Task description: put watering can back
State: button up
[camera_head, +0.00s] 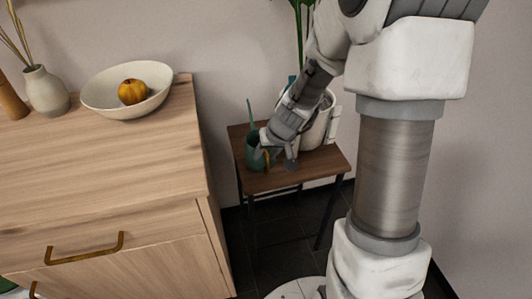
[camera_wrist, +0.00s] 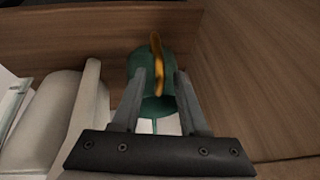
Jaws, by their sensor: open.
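The green watering can (camera_head: 252,153) stands on a small dark-wood table (camera_head: 290,178), its thin spout pointing up. In the wrist view the can (camera_wrist: 145,62) shows an orange handle (camera_wrist: 157,62) on the side facing me. My gripper (camera_head: 278,158) is just right of the can in the head view, low over the table. In the wrist view my gripper (camera_wrist: 164,78) is open, its two fingers spread with the handle showing between them. I cannot tell whether either finger touches the can. The arm hides part of the can and table.
A white pot (camera_head: 318,128) with a tall green plant stands close behind my gripper. A wooden cabinet (camera_head: 100,160) fills the left, holding a white bowl (camera_head: 105,98) with an orange fruit (camera_head: 131,91) and a vase (camera_head: 45,90). The table's front right part is clear.

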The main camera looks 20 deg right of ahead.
jog(key=s+a+r+n+p, duration=0.1)
jog(key=s+r+p, duration=0.1)
jog(key=s+r, duration=0.6)
jog(key=s+a+r+p, duration=0.1)
jog(key=s+r+p, duration=0.25)
jog(key=r, duration=0.85)
jog(key=s+r+h, duration=0.1)
jog(key=s+r, duration=0.1)
jog(key=s, duration=0.3)
jog(key=s+r+t+b, duration=0.1)
jog(key=s+r, duration=0.2)
jog(key=s, duration=0.3)
jog(key=shift+d+r+h, duration=0.3)
jog(key=shift+h, duration=0.1)
